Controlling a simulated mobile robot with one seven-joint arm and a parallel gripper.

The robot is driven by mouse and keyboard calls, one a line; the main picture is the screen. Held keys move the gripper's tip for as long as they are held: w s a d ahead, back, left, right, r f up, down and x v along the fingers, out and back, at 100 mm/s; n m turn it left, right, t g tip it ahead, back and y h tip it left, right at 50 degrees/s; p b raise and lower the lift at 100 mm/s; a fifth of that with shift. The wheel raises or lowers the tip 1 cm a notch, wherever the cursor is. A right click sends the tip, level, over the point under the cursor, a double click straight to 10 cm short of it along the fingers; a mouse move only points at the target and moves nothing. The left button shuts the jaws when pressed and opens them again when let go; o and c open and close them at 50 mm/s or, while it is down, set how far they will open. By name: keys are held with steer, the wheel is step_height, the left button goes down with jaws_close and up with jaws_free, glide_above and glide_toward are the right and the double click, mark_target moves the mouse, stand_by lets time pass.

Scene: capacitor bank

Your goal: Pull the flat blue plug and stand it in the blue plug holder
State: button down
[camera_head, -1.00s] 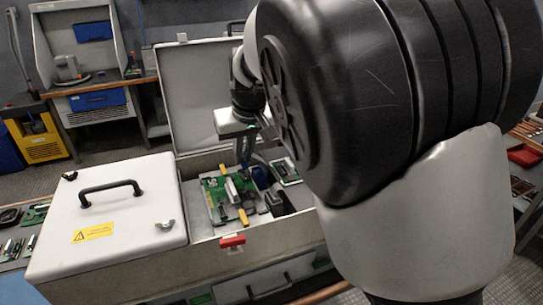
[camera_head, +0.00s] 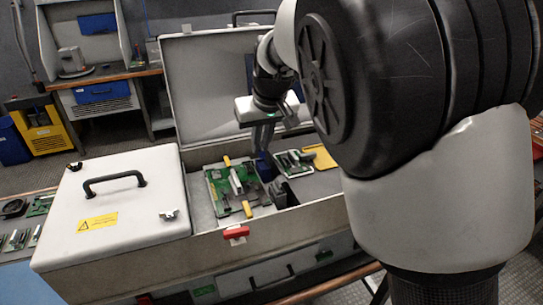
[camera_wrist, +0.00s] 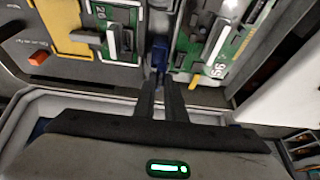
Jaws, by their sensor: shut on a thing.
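My gripper (camera_head: 264,148) reaches down into the open case, above the gap at the right of the green circuit board (camera_head: 214,194). In the wrist view its two dark fingers (camera_wrist: 160,84) are close together, shut on a small blue piece, the flat blue plug (camera_wrist: 159,54), at their tips. In the head view a dark blue block (camera_head: 264,168) stands right below the fingertips, beside the board. It looks like the blue plug holder, but plug and holder are hard to tell apart. Whether the plug touches it cannot be told.
A second small board (camera_head: 290,160) and a yellow panel (camera_head: 322,158) lie to the right. A black block (camera_head: 282,192) stands close in front of the blue block. The case's raised lid (camera_head: 205,95) is behind my gripper; its closed white cover (camera_head: 120,205) is at left.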

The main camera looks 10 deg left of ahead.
mark_target(264, 154)
steer(key=shift+w+d, duration=0.15)
steer(key=shift+d, duration=0.1)
steer(key=shift+f, duration=0.15)
steer(key=shift+f+b, duration=0.6)
steer(key=shift+f, duration=0.2)
steer(key=shift+f+b, duration=0.65)
steer(key=shift+f, duration=0.3)
stand_by(0.6)
steer(key=c, duration=1.7)
jaws_free()
steer(key=shift+c, duration=0.2)
steer(key=shift+d+r, duration=0.1)
steer(key=shift+r, duration=0.05)
